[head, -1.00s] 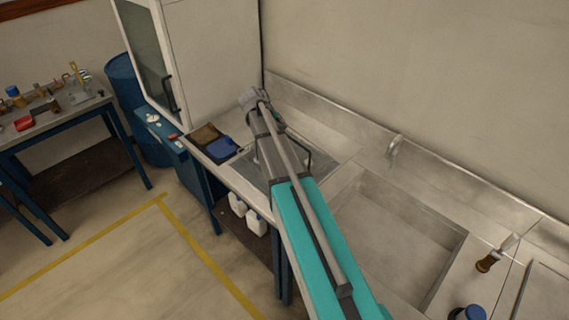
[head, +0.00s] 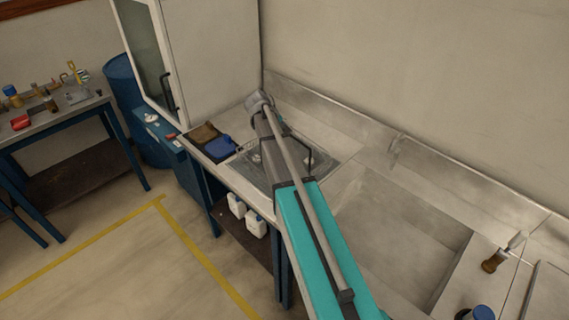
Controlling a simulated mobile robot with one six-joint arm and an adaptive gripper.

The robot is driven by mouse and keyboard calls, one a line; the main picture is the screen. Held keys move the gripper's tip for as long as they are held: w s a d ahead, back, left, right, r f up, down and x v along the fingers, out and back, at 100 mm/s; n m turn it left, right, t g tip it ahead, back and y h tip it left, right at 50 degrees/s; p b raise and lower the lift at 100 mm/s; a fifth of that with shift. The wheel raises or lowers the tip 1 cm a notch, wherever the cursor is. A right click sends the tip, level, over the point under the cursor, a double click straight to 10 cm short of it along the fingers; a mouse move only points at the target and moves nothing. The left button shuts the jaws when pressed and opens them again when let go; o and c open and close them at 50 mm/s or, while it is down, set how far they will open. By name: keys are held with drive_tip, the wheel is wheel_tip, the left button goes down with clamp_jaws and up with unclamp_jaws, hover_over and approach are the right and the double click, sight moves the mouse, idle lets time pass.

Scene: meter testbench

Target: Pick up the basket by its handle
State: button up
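The basket (head: 326,163) looks like a shallow grey tray set in the counter by the back corner. A dark upright handle (head: 311,158) shows at its right side, and a smaller dark piece shows at its left edge. My teal and grey arm lies across the middle of the basket in the picture and hides much of it. The arm's grey wrist end is at the basket's far side. My gripper's fingers do not show; the arm hides them, so I cannot tell whether they touch the handle.
A sink basin (head: 405,240) lies right of the basket, with a tap (head: 396,148) behind. A blue and brown item (head: 219,147) lies left, by a white cabinet (head: 212,60). White jugs (head: 256,224) stand below. A cluttered bench (head: 60,115) is at far left.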

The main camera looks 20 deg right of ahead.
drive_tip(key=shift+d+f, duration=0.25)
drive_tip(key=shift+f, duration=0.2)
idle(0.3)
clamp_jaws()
